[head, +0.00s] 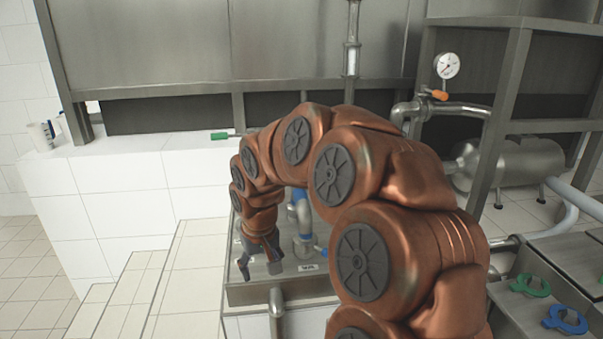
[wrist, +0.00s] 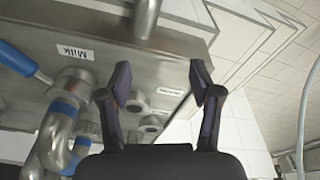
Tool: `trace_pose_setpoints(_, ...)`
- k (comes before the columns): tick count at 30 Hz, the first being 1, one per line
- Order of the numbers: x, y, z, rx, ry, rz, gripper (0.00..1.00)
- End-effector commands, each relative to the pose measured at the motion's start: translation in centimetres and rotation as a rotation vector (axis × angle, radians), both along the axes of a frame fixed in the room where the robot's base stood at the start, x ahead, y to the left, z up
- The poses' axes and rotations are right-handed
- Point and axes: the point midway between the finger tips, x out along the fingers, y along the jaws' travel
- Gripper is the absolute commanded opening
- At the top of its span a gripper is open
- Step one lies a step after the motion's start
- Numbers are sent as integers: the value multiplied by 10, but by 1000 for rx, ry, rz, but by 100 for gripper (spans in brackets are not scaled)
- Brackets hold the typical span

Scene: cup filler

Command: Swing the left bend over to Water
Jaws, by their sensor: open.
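A steel panel (head: 255,294) carries pipe fittings and labels. Steel bends with blue bands (wrist: 66,105) stand at the left of the wrist view, one near the label "Milk" (wrist: 76,52). A blue-banded steel bend (head: 304,220) also shows in the head view, right of my gripper (head: 260,262). I cannot tell which bend is the left one. Bare round ports (wrist: 137,101) sit by two smaller labels (wrist: 170,92) that I cannot read. My gripper (wrist: 159,80) is open, with nothing held, its fingers over the port side of the panel. My arm hides part of the pipework.
A blue handle (wrist: 20,62) reaches in beside the bends. A steel pipe (wrist: 146,18) stands at the panel's edge. A green-handled valve (head: 221,136) is on the white tiled ledge (head: 150,160). Green (head: 530,285) and blue (head: 566,319) clamps lie at right. Tiled floor is clear at left.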

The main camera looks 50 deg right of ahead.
Motion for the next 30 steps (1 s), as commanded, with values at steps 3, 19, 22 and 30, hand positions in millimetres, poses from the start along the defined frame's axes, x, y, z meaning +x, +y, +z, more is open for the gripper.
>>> trace_pose_setpoints(3, 18, -38, 46, -17, -51, -67, 64)
trace_pose_setpoints(19, 46, -174, 137, -95, -203, -291, 64)
trace_pose_setpoints(22, 46, -180, 138, -99, -208, -301, 64)
trace_pose_setpoints(30, 51, -184, 123, -99, -207, -301, 64)
